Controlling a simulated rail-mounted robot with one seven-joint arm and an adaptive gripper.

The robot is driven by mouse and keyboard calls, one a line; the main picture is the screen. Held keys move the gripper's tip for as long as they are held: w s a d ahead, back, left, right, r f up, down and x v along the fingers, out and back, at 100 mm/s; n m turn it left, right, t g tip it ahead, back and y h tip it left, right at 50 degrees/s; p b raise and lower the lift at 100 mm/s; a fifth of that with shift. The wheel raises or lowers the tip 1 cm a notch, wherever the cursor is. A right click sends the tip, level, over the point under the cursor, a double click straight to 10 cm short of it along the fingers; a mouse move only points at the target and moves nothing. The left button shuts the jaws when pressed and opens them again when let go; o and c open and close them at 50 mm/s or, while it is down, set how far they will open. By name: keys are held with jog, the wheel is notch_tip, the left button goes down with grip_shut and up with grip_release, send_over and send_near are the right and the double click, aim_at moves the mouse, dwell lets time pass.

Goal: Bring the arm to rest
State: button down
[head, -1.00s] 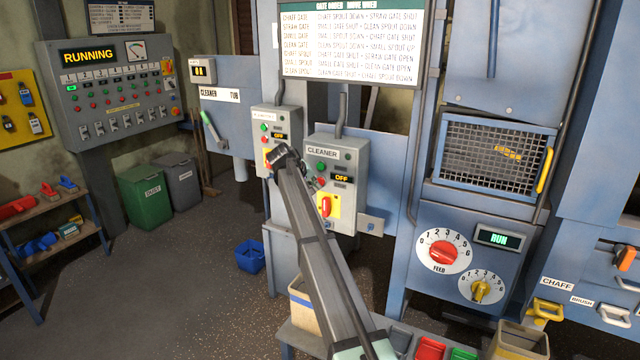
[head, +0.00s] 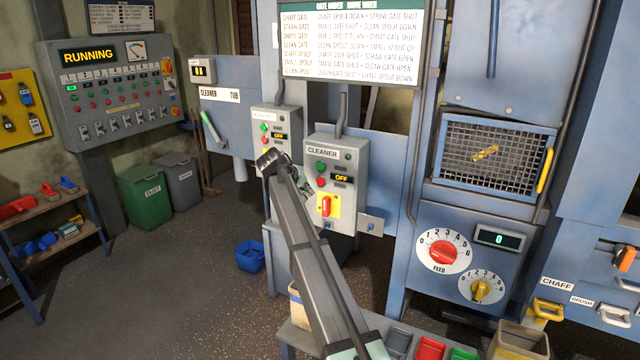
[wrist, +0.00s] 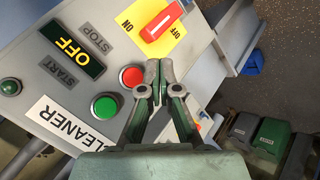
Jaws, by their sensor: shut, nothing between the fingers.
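My gripper (wrist: 158,72) is shut and empty in the wrist view, its fingertips in front of the grey CLEANER control box (wrist: 70,75) beside the red stop button (wrist: 132,77). I cannot tell whether it touches the box. In the head view my arm reaches up from the bottom centre and bends in front of the CLEANER box (head: 348,215). The gripper is mostly hidden there behind the arm. The box's display (head: 341,178) reads OFF, and its red handle (head: 326,206) sits on a yellow plate.
A second control box (head: 276,118) stands just left, partly behind my arm. A feed panel with a red dial (head: 444,252) is at right, its display (head: 499,239) showing 0. A blue bucket (head: 250,256) stands on the floor. Open floor lies at left. Trays (head: 430,348) line the bottom.

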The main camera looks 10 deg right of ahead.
dwell(0.3)
jog(key=s+f+g+y, duration=0.2)
jog(key=s+f+g, duration=0.1)
jog(key=s+f, duration=1.55)
jog(key=s+f+g+y, duration=0.2)
jog(key=s+f, duration=1.2)
jog(key=f, duration=0.9)
jog(key=s+f+g+y, duration=0.1)
jog(key=s+f, duration=0.4)
jog(key=s, duration=1)
jog(key=s+d+f+m+g+y, duration=0.1)
jog(key=s+f+g, duration=0.3)
jog(key=s, duration=1.1)
jog(key=s+f+m+g, duration=0.1)
jog(key=s+f, duration=0.6)
jog(key=s, duration=0.9)
jog(key=shift+d+f+g+y, duration=0.2)
jog(key=shift+g+y, duration=0.2)
jog(key=shift+g, duration=0.4)
